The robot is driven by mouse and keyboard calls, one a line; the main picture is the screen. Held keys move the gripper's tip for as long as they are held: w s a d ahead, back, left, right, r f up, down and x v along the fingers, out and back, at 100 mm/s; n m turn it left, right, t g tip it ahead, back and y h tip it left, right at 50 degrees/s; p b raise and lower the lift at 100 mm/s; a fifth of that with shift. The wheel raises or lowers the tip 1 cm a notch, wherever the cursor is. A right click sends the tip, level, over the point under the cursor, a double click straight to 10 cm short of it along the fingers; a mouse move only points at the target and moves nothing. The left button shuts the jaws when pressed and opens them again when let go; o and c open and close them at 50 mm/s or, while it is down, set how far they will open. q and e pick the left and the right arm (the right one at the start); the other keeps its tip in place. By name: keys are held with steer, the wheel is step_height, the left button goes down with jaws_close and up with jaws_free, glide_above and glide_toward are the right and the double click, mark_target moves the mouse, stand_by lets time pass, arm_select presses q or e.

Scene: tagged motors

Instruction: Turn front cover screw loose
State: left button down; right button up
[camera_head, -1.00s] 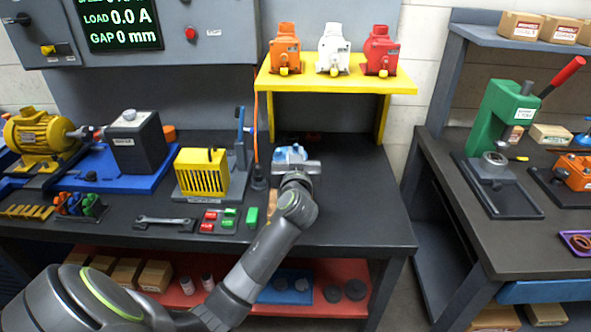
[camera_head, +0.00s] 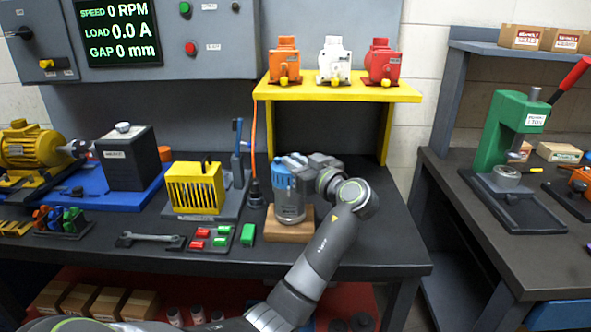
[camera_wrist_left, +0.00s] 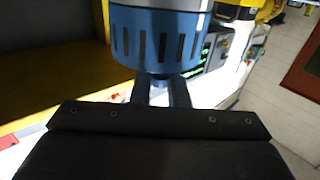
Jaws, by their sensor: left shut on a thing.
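A motor with a clear grey body (camera_head: 290,207) and a blue slotted cover (camera_head: 281,179) stands upright on a wooden block (camera_head: 287,232) on the dark bench. My left gripper (camera_head: 288,162) comes in from the right at the top of the motor. In the left wrist view the blue cover (camera_wrist_left: 160,38) fills the upper middle. There my left gripper's fingers (camera_wrist_left: 160,92) are closed at a small blue screw piece (camera_wrist_left: 158,79) at the cover's end. The fingers hide most of the screw. My right gripper is not in view.
A yellow caged unit (camera_head: 195,188), a wrench (camera_head: 150,239) and a pad with red and green blocks (camera_head: 210,240) lie left of the motor. A yellow shelf (camera_head: 345,92) with three tagged motors stands behind.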

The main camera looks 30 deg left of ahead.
arm_select(q)
steer(key=shift+f, duration=0.2)
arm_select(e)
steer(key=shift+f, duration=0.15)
arm_select(q)
steer(key=c, duration=1.5)
jaws_free()
steer(key=shift+o, duration=0.2)
steer(key=shift+r, duration=0.1)
